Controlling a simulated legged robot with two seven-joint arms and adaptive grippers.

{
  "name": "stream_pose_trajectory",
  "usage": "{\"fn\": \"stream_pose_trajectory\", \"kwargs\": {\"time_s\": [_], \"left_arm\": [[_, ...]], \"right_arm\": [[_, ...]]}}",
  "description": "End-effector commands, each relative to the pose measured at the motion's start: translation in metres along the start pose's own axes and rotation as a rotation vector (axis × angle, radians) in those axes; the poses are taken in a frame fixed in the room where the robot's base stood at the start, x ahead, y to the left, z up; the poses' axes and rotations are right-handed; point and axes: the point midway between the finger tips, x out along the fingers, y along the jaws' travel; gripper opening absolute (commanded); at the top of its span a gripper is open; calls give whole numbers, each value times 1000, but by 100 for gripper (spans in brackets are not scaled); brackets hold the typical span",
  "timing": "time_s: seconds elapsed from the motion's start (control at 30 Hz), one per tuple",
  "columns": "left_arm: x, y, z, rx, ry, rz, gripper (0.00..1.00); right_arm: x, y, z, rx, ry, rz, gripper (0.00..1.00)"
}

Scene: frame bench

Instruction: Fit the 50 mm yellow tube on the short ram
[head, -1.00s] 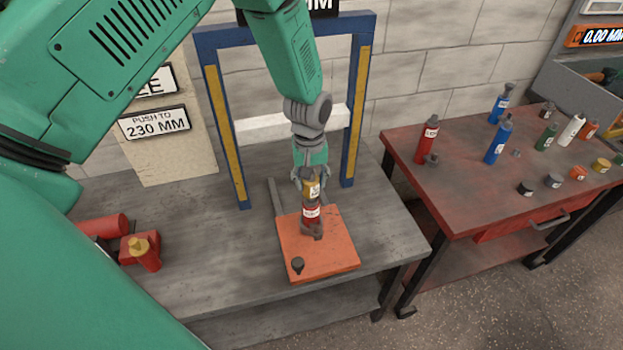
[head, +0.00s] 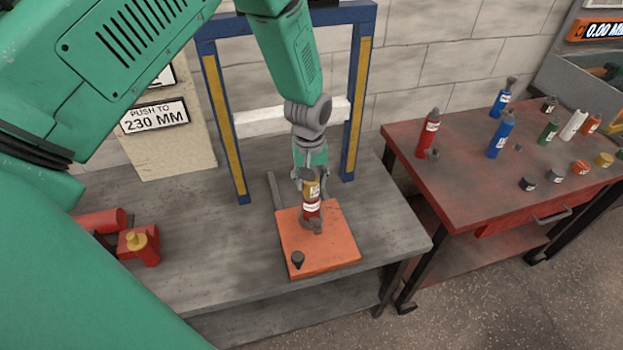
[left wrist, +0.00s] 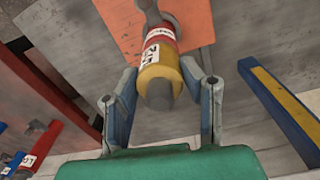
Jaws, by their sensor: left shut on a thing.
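The yellow tube (head: 312,187) is upright at the top of a short red ram (head: 311,208), which stands on an orange plate (head: 335,250). My left gripper (head: 311,176) is shut on the yellow tube from above. In the left wrist view its two fingers (left wrist: 164,100) lie on either side of the yellow tube (left wrist: 160,75). A dark grey round end shows at the tube's near end. The red ram (left wrist: 160,38) with a white label lies in line behind it. The tube's lower edge meets the red body with no clear gap. My right gripper is out of view.
A blue press frame (head: 213,110) stands behind the plate. A small dark knob (head: 298,260) is on the plate's front corner. Red parts (head: 140,250) lie at the left of the grey bench. A red table (head: 450,180) at right carries cylinders and several small caps.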

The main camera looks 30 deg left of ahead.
Motion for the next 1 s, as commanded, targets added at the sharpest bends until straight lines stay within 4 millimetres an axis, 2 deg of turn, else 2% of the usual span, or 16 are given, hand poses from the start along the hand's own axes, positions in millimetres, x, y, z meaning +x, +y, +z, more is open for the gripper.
{"fn": "stream_pose_trajectory", "kwargs": {"time_s": [0.07, 0.1, 0.13, 0.43, 0.57, 1.0], "left_arm": [[2, 0, 0, 0, 1, 0, 0], [2, 0, 0, 0, 1, 0, 49], [1, 0, 0, 0, 1, 0, 60], [1, 0, 0, 0, 0, 0, 60], [-7, 0, 0, 0, 1, 0, 60], [-93, 1, -1, 1, 2, 2, 60]], "right_arm": [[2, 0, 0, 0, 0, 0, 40], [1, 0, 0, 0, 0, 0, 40], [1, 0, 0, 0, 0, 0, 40], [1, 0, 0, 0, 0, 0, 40], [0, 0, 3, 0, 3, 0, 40], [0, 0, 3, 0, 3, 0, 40]]}}
